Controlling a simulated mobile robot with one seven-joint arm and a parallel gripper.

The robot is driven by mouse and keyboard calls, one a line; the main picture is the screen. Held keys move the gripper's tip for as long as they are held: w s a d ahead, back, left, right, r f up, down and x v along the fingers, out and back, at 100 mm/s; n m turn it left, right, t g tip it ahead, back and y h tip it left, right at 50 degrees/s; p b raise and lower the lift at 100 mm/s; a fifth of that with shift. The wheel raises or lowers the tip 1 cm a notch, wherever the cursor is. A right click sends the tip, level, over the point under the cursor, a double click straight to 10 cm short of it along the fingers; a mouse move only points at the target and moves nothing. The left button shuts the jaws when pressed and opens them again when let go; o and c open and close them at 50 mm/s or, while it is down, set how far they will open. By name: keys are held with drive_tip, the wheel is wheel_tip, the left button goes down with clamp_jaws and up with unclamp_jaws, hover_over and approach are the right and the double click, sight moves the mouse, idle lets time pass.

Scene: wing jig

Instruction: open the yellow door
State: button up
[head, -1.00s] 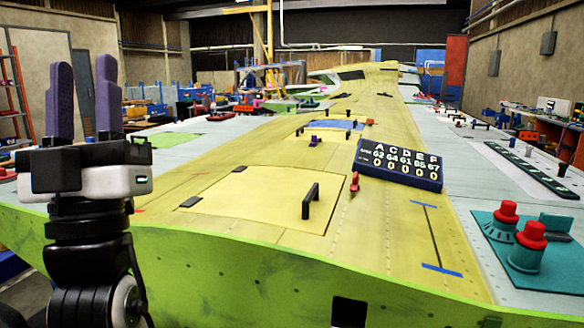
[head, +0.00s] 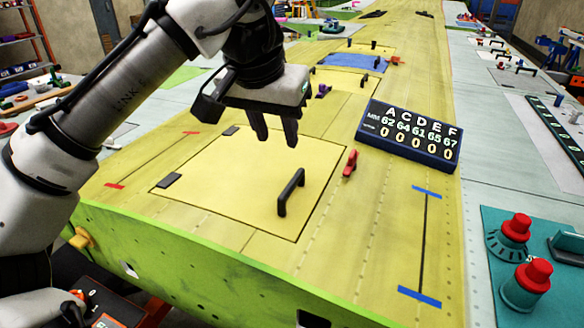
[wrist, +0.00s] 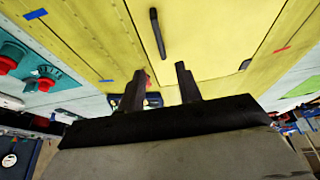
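The yellow door (head: 235,185) is a square panel lying flush in the yellow wing skin, and it looks shut. A black bar handle (head: 291,191) stands near its right edge. Two dark hinge-like blocks (head: 169,181) sit on its left side. My gripper (head: 275,141) points down above the far part of the door, beyond the handle and clear of it. Its two fingers are apart with nothing between them. In the wrist view the handle (wrist: 158,33) lies beyond the open fingertips (wrist: 160,69), roughly in line with the gap.
A red clip (head: 350,163) stands just right of the door. A dark number board (head: 408,135) is behind it on the right. A teal plate (head: 490,220) with red-topped knobs is at the far right. Blue tape marks (head: 419,297) lie on bare skin at front right.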

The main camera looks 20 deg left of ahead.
sight(291, 183)
drive_tip(key=b+x, duration=0.9)
drive_tip(key=x, duration=0.4)
drive_tip(key=shift+w+d, duration=0.1)
drive_tip(key=shift+d, duration=0.05)
drive_tip(key=shift+c, duration=0.2)
clamp_jaws()
